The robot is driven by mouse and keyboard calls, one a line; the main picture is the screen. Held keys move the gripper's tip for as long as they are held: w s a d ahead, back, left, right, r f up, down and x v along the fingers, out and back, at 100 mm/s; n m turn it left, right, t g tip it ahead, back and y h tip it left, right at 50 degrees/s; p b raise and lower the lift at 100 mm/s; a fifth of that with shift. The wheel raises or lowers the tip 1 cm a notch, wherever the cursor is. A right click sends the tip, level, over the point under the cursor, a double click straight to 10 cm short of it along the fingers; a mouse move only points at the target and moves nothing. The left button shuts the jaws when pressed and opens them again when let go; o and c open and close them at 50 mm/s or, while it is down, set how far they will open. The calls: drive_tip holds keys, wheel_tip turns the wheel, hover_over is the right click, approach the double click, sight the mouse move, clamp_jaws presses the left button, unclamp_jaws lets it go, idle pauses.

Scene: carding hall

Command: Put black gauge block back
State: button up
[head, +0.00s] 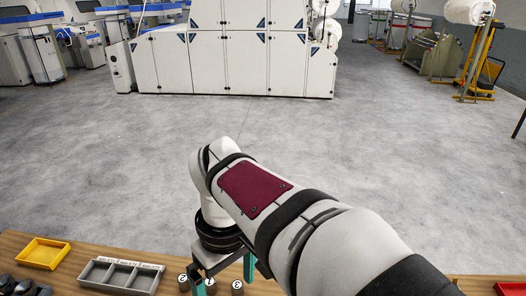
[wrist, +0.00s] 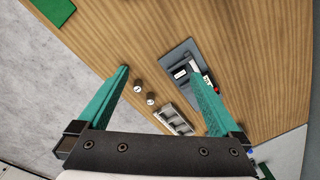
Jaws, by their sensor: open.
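A small black piece with a white label (wrist: 180,73) lies on this board. I cannot tell whether it is the black gauge block.
Small numbered cylinders (head: 183,280) stand between the compartment tray and my gripper; two show between the fingers in the wrist view (wrist: 138,88). A yellow tray (head: 43,252) and dark lumps (head: 16,284) are at far left. A green patch (wrist: 54,10) lies at the upper left.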

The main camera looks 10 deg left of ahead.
drive_tip(key=s+d+f+m+y, duration=0.1)
drive_tip(key=s+d+f+m, duration=0.1)
drive_tip(key=s+d+m, duration=0.6)
drive_tip(key=d+m, duration=0.1)
drive_tip(key=d, duration=0.3)
drive_tip(key=shift+d+m, duration=0.2)
drive_tip(key=shift+m, duration=0.2)
drive_tip(key=s+d+f+m, duration=0.2)
drive_tip(key=s+m, duration=0.1)
drive_tip(key=s+d+f+m, duration=0.1)
drive_tip(key=s+m, duration=0.1)
drive_tip(key=shift+s, duration=0.25)
drive_tip(key=shift+c, duration=0.7)
drive_tip(key=shift+s+f+m, duration=0.25)
drive_tip(key=shift+m, duration=0.05)
drive_tip(key=c, duration=0.3)
drive_tip(key=shift+w, duration=0.1)
